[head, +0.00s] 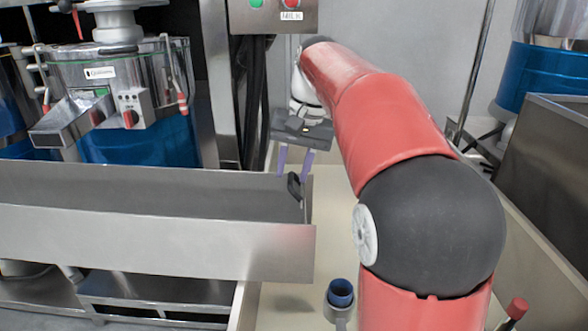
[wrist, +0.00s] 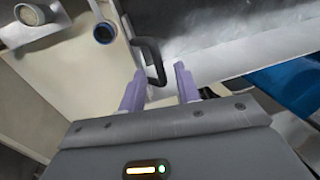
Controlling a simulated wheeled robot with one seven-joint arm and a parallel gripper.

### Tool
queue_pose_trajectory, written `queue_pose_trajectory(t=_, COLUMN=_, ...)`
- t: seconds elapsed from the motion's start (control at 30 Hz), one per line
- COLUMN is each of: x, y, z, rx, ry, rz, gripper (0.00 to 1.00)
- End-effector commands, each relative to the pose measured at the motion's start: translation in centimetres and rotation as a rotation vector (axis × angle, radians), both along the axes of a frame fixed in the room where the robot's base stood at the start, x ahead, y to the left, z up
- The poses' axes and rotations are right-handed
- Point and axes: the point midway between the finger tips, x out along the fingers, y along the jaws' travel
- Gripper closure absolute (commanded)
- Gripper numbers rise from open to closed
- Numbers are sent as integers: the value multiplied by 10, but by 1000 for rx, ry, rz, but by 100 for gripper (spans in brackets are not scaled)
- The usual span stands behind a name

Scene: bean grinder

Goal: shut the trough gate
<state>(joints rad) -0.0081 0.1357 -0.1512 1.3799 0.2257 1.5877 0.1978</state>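The steel trough (head: 150,237) runs in from the left in the head view. At its right end is a narrow end plate, which seems to be the gate (head: 307,200), with a black handle (head: 294,186). I cannot tell how far the gate is open. My gripper (head: 293,172) points down at the handle, its purple fingers apart. In the wrist view, the black loop handle (wrist: 148,52) reaches with its lower end into the gap between the open fingertips (wrist: 160,69). I cannot tell whether they touch it. The handle's far side is partly hidden.
A cream bin (head: 285,300) lies below and right of the trough end. A dark blue cup-like part (head: 341,292) stands in front. A grinder with a blue base (head: 140,140) stands behind the trough. A steel control box (head: 272,15) hangs above my gripper.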

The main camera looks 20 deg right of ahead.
Motion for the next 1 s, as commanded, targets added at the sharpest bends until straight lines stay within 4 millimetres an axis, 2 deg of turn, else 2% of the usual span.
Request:
queue_pose_trajectory(t=0.27, x=0, y=0, z=-1, rx=0, ry=-1, rz=0, gripper=69)
queue_pose_trajectory(t=0.5, x=0, y=0, z=-1, rx=0, ry=-1, rz=0, gripper=100)
queue_pose_trajectory(t=0.8, x=0, y=0, z=-2, rx=0, ry=-1, rz=0, gripper=100)
queue_pose_trajectory(t=1.0, x=0, y=0, z=-26, rx=0, ry=1, rz=-1, gripper=100)
